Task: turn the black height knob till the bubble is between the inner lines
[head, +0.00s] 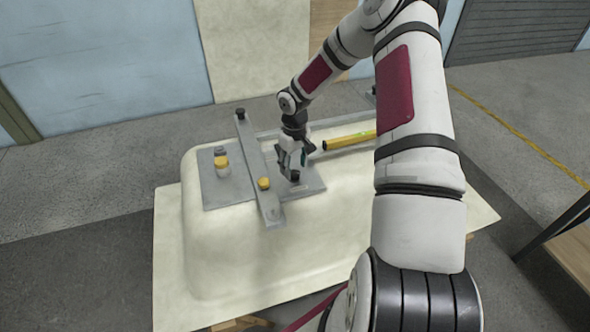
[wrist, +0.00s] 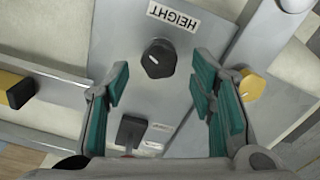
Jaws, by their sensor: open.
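The black height knob (wrist: 158,58) sits on a grey plate beside a white label reading HEIGHT (wrist: 173,15). In the head view the knob (head: 294,177) shows just below my gripper (head: 293,160). My gripper (wrist: 160,73) is open, its teal-padded fingers on either side of the knob in the wrist view, with visible gaps. I cannot tell how far above the knob the fingertips are. A yellow level (head: 350,140) lies behind and right of the gripper; its black-capped end (wrist: 18,90) shows at the wrist view's left. No bubble or lines can be made out.
A black lever-like part (wrist: 131,132) stands on the same plate. A grey bar (head: 254,150) with a yellow knob (head: 264,183) lies left of the gripper. Another plate (head: 215,190) bears a yellow-topped part (head: 222,163). All rest on a cream tub shell (head: 225,255).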

